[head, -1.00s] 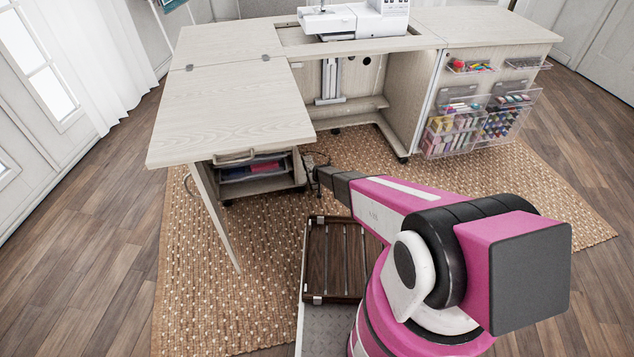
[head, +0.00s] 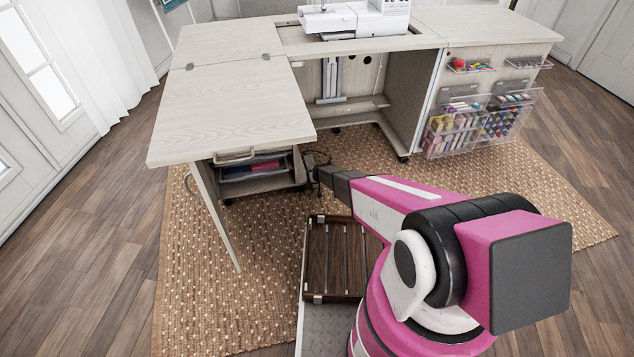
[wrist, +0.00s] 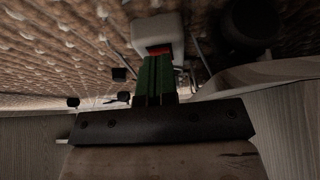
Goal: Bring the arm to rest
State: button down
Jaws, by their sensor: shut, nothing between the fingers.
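The white power strip (wrist: 157,30) lies at the top middle of the wrist view, with its red switch (wrist: 158,50) on its near end. My gripper (wrist: 154,62) is shut, its green fingers side by side with nothing between them. The fingertips are right at the red switch and cover part of it. I cannot tell whether they touch it or which way it is tipped. In the head view my gripper (head: 315,172) is low beside the drawer unit under the cabinet's left leaf, and the power strip cannot be made out.
The drawer unit (head: 262,178) stands close left of my gripper. The table leaf (head: 230,110) overhangs it. Thin cables (wrist: 198,55) and a dark rounded object (wrist: 250,25) lie right of the strip in the wrist view. The woven rug (head: 235,290) is clear in front.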

jog(key=s+d+r+m+g, duration=0.1)
jog(key=s+d+r, duration=0.4)
jog(key=r, duration=0.5)
jog(key=s+d+r+g+h, duration=0.1)
jog(key=s+d+r, duration=0.35)
jog(key=r, duration=0.55)
jog(key=s+d+r+m+g, duration=0.1)
jog(key=s+d+r, duration=0.45)
jog(key=r, duration=0.55)
jog(key=s+d+r+g, duration=0.1)
jog(key=s+d+r, duration=0.2)
jog(key=s+r, duration=0.3)
jog(key=s+d+r, duration=0.2)
jog(key=s+r, duration=0.4)
jog(key=s, duration=0.1)
jog(key=s+d+r+m+g, duration=0.1)
jog(key=s+d+r, duration=0.2)
jog(key=s+r, duration=0.3)
jog(key=shift+s+d+r+g+h, duration=0.25)
jog(key=shift+d+r+g+h, duration=0.05)
jog(key=shift+r, duration=0.15)
